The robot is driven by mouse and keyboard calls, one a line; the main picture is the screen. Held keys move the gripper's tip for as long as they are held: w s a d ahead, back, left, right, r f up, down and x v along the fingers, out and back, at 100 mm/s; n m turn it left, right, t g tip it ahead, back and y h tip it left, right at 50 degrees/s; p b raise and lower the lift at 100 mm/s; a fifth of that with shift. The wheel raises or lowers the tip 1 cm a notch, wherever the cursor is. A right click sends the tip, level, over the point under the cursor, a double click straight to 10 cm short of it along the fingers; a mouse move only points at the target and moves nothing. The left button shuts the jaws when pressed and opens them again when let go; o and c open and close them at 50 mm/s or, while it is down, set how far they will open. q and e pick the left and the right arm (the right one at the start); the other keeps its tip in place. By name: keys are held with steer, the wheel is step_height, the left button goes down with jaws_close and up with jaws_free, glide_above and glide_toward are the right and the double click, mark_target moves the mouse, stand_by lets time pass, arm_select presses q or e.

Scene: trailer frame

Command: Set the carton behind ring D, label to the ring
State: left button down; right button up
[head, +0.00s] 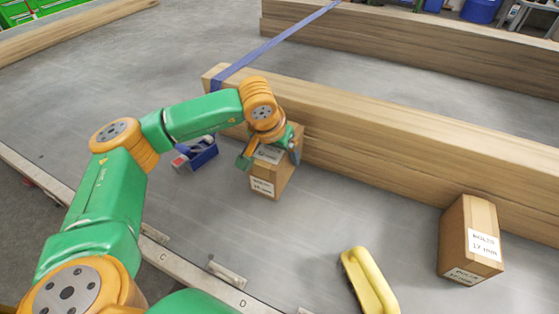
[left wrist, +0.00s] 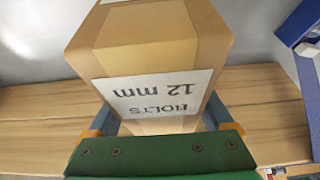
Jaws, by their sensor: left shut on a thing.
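My left gripper (head: 268,157) is shut on a brown carton (head: 286,177), close in front of the long timber stack. I cannot tell whether its base touches the deck. White labels show on its top and on its side facing the trailer edge. In the left wrist view the carton (left wrist: 150,38) is between the fingers (left wrist: 167,118), with a label reading "BOLTS 12 mm" upside down. The letter D (head: 242,303) is marked on the edge rail, with a metal ring fitting (head: 226,275) just up and left of it. My right gripper is out of view.
A second labelled carton (head: 454,235) stands at the right by the timber (head: 400,150). A yellow handled object (head: 368,282) lies at bottom middle. A blue strap ratchet (head: 203,153) sits left of the held carton. Deck between carton and rail is clear.

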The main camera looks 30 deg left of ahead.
mark_target(277, 159)
arm_select(q)
steer(key=x, duration=0.4)
steer(key=shift+a+f, duration=0.25)
steer(key=shift+f, duration=0.4)
steer(key=shift+f, duration=0.1)
jaws_free()
steer(key=shift+r, duration=0.25)
steer(key=v, duration=1.2)
steer(key=shift+s+f, duration=0.1)
